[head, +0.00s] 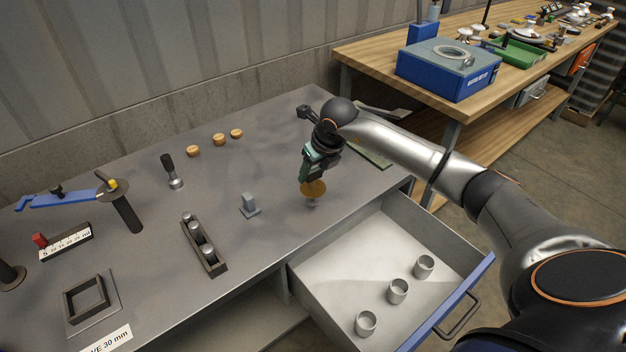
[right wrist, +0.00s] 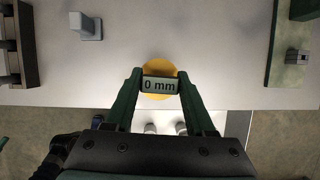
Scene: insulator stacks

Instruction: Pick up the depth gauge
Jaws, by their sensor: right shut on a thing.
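The depth gauge (head: 313,188) has a round orange-yellow disc and a small display. In the right wrist view the gauge (right wrist: 160,68) shows "0 mm" on its display, between the fingertips. My right gripper (head: 312,172) is shut on it from above, near the front edge of the grey table. A small grey part shows just below the disc in the head view; I cannot tell whether the gauge touches the table. My left gripper is not in view.
An open drawer (head: 345,255) with three grey cups juts out in front. A grey block (head: 250,207), a dark rack (head: 203,247) of cylinders and a black-handled tool (head: 171,172) stand to the left. A wooden bench (head: 375,62) is behind right.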

